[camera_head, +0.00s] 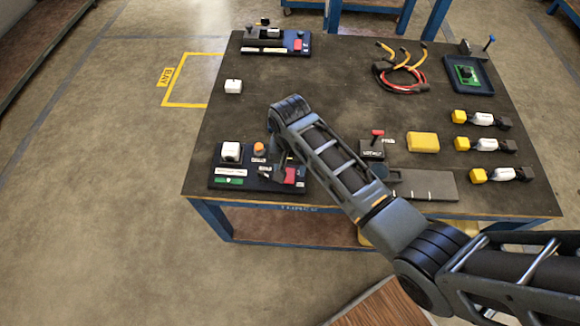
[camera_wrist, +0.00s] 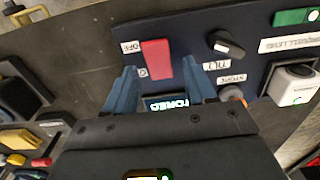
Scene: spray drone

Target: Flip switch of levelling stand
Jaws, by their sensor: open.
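A dark blue board (camera_head: 228,184) at the table's front left carries a red switch (camera_head: 290,175), an orange button (camera_head: 259,148) and a white block (camera_head: 231,151). In the wrist view the red switch (camera_wrist: 156,58) stands on the blue panel (camera_wrist: 200,30), with an "OFF" label beside its upper end. My gripper (camera_wrist: 160,66) is open, its blue fingers on either side of the switch's lower part. I cannot tell whether they touch it. In the head view my arm hides part of the board, and the gripper is mostly hidden behind the wrist.
A black knob (camera_wrist: 229,44) and a white block (camera_wrist: 292,85) sit right of the switch in the wrist view. A yellow block (camera_head: 422,142), a small black box with a red lever (camera_head: 377,135) and a grey plate (camera_head: 425,184) lie right of my arm. The table's left middle is mostly clear.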

